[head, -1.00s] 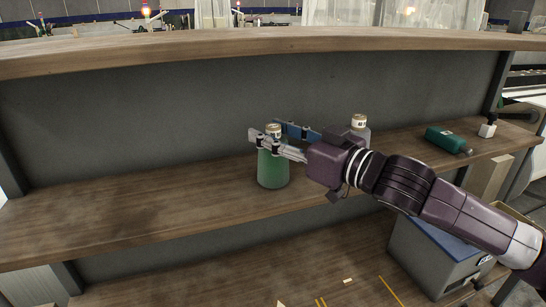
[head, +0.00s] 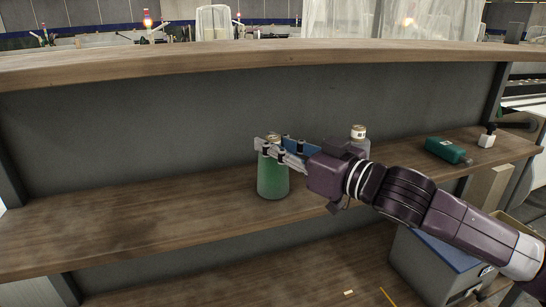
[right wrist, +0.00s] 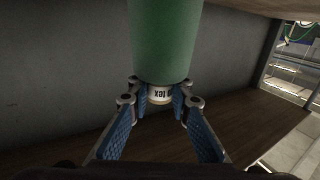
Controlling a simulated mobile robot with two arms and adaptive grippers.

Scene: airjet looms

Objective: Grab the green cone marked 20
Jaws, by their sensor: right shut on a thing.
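The green cone (head: 273,178) stands upright on the brown shelf, with a pale, gold-topped tube end showing above it. My right gripper (head: 272,149) reaches in from the right and is shut on its upper end. In the right wrist view the green cone (right wrist: 165,40) appears upside down, with the blue-padded fingers (right wrist: 158,100) on either side of its white labelled tube end. The label's marking is too small to read surely. My left gripper is not in view.
Another cone (head: 359,133) stands behind my right gripper, mostly hidden. A teal cone (head: 446,150) lies on its side farther right, near a small white bottle with a black top (head: 487,137). The shelf (head: 120,220) is clear to the left. An upper board (head: 250,60) runs above.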

